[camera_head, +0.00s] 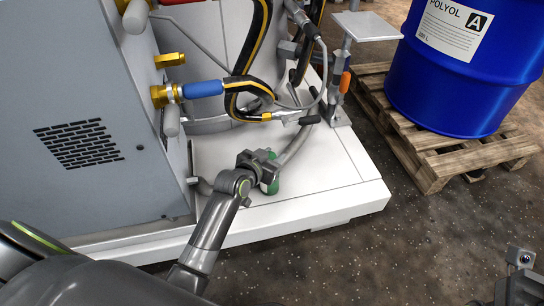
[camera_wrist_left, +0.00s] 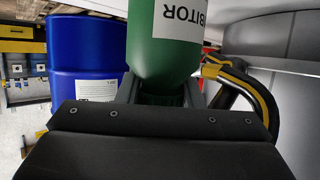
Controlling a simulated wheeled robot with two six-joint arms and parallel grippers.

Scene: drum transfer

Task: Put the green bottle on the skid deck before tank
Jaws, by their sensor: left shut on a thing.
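The green bottle (camera_head: 271,186) shows only in part in the head view, behind and below my left gripper (camera_head: 262,164). In the left wrist view the green bottle (camera_wrist_left: 165,62) stands between the two fingers, with a white label whose letters are upside down. My left gripper is shut on it. The bottle is over the white skid deck (camera_head: 325,165), near its front part. I cannot tell whether its base touches the deck. I cannot make out for sure which thing is the tank. My right gripper's fingers are not in view.
A grey cabinet (camera_head: 75,110) stands left of the deck. Black-and-yellow hoses (camera_head: 246,85) and a grey hose hang behind the gripper. A blue drum (camera_head: 465,65) stands on a wooden pallet (camera_head: 425,150) at the right. The deck's right front corner is clear.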

